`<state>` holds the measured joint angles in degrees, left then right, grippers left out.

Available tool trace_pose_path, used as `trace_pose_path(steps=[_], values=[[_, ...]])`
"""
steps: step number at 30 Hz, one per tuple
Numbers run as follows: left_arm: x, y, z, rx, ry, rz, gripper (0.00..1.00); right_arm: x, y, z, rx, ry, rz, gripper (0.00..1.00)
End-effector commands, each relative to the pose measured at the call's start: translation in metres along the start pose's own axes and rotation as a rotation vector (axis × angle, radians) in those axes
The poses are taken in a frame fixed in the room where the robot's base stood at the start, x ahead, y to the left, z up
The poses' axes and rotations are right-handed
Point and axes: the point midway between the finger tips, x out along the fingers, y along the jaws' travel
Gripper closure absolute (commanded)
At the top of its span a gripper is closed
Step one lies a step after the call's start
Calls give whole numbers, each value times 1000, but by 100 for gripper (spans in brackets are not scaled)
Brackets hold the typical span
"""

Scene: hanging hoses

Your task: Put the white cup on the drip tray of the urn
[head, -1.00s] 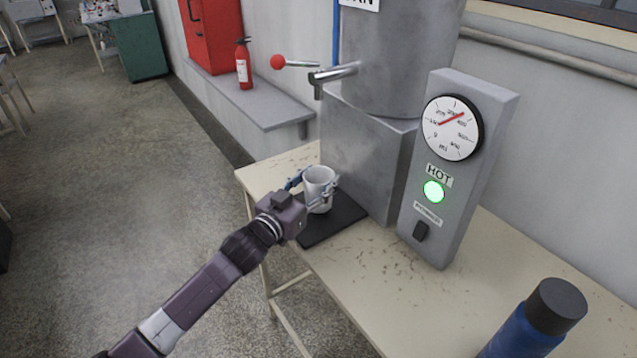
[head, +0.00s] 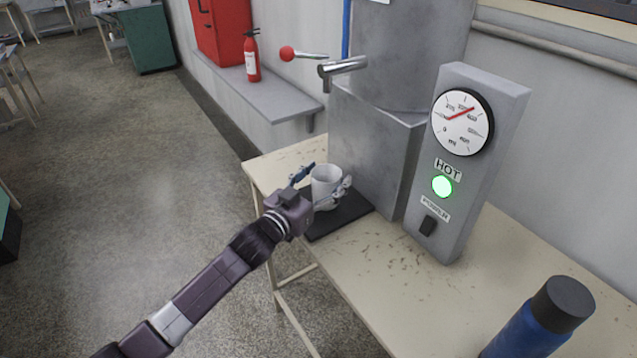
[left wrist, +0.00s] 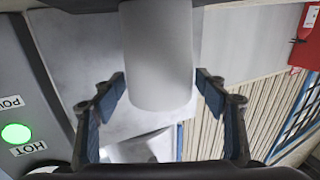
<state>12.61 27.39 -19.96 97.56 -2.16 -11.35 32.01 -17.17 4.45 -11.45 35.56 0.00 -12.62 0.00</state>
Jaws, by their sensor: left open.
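The white cup (head: 325,184) stands upright on the black drip tray (head: 340,221), below the spout of the grey metal urn (head: 372,140). My left gripper (head: 320,184) is open, with one finger on each side of the cup. In the left wrist view the cup (left wrist: 157,60) is between the two blue-padded fingers (left wrist: 160,105), with a gap on each side. The gripper's palm hides part of the tray's near left edge. My right gripper is not in view.
The urn's lever with a red knob (head: 288,53) and its spout (head: 343,67) stick out above the cup. A control box (head: 465,160) with a gauge and lit green lamp stands to the right. A blue bottle (head: 530,325) is at the near right of the table (head: 400,270).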

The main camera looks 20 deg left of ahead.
Motion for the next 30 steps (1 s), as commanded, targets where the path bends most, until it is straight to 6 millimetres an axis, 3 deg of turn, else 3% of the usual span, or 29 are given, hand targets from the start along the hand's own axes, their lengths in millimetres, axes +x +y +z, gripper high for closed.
trace_pose_path(steps=[5, 18, 24, 30], values=[[-20, 0, 2, 0, -1, 1, 33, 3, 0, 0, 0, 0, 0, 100], [-99, 0, 2, 0, -1, 0, 33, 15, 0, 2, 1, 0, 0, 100], [-116, 0, 0, 0, 0, 0, 33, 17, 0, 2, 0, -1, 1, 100], [-120, 0, -1, 1, 2, 0, 33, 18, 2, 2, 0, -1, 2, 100]])
